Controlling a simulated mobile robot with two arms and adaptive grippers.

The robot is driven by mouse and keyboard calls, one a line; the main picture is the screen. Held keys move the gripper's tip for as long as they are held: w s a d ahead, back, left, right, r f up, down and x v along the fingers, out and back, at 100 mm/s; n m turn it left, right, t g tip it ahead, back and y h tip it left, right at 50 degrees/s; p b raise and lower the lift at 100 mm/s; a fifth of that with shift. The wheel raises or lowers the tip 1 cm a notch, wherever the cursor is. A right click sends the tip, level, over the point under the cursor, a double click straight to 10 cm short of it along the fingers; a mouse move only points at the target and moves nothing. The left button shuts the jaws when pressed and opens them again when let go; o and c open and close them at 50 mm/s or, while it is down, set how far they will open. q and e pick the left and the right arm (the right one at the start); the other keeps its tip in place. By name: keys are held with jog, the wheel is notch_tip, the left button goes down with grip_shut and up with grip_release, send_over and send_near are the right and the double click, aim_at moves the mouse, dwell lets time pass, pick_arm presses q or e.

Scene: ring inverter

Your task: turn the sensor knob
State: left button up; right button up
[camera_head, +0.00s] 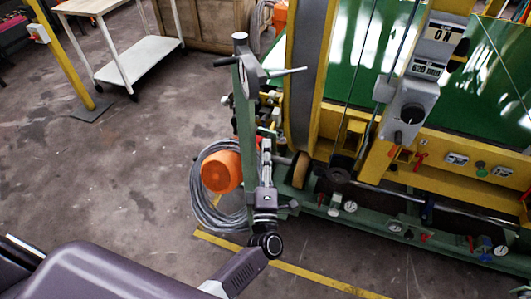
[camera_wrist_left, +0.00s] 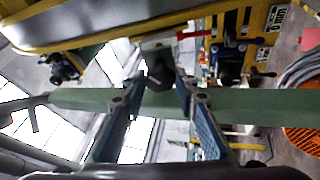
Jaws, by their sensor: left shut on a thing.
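My left gripper (camera_head: 266,148) reaches up beside the green post (camera_head: 243,125) of the machine in the head view. In the left wrist view its two blue-padded fingers (camera_wrist_left: 160,88) close in on a small dark knob (camera_wrist_left: 159,76) in front of the green beam. The gripper is shut on this knob; the fingers partly hide its sides. In the head view the knob is too small to make out. My right gripper is not in view.
The yellow and green machine (camera_head: 440,150) fills the right side. An orange cylinder (camera_head: 221,171) and a coiled grey hose (camera_head: 205,210) lie just left of the post. A white cart (camera_head: 150,62) stands at the back left.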

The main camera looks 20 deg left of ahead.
pick_arm(q)
jog(key=shift+f, duration=0.1)
jog(key=o, duration=0.9)
jog(key=v, duration=1.2)
jog(key=shift+d, duration=0.1)
